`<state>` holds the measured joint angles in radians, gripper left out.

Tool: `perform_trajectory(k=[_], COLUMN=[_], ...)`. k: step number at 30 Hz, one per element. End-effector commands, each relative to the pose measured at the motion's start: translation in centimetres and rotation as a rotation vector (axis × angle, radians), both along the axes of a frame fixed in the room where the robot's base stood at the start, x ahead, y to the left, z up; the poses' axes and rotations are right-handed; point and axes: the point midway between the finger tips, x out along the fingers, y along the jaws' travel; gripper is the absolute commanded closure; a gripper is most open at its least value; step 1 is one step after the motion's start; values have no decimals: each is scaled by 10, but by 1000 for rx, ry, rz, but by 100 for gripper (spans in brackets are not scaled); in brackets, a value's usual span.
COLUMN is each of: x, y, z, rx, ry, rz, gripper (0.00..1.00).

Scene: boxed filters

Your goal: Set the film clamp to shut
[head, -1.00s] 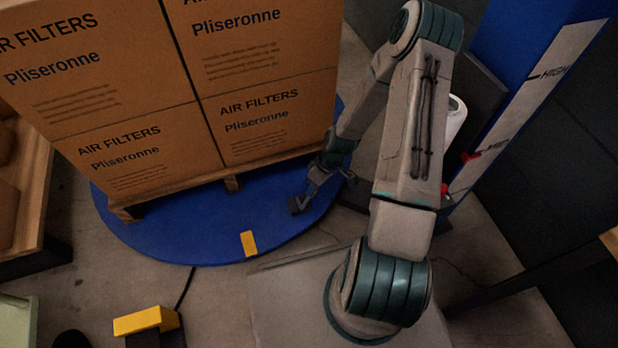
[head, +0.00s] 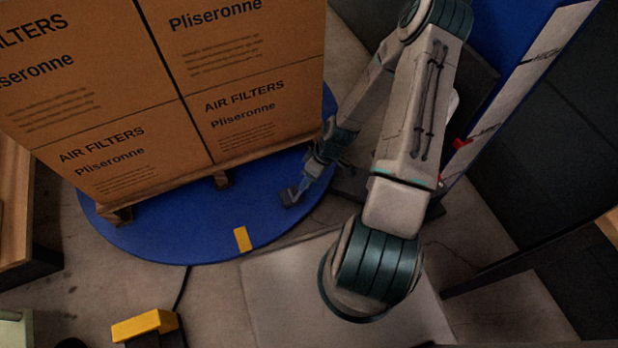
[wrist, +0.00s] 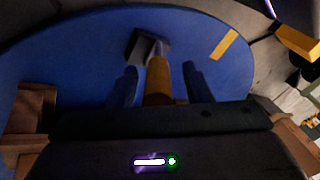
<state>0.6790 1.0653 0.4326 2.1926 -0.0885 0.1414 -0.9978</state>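What looks like the film clamp is a small dark block (head: 289,197) on the blue turntable (head: 215,235), near its right edge beside the pallet. In the wrist view the block (wrist: 150,45) carries a grey rod that ends in an orange grip (wrist: 158,84). My gripper (wrist: 158,82) has one dark finger on each side of this grip, with gaps showing on both sides. It looks open around the grip. In the head view my gripper (head: 316,170) is small and dark, just above the block. I cannot tell the clamp's setting.
Stacked air filter boxes (head: 238,115) stand on a wooden pallet (head: 222,181) on the turntable, close left of my gripper. A blue column (head: 535,45) with a marked scale and red pointer is at right. A yellow pedal (head: 143,325) lies on the floor in front.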

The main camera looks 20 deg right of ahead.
Motion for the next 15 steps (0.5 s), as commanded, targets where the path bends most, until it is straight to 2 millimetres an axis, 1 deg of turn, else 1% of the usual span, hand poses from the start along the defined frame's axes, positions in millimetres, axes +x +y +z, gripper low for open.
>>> perform_trajectory(k=[4, 7, 11, 15], x=[1, 3, 3, 4], y=[-1, -6, -17, -30], z=[4, 15, 40, 71], rx=[-1, -3, -3, -3], ry=[-4, -6, -6, -5], rz=[0, -2, -5, -3], gripper=[55, 55, 55, 55])
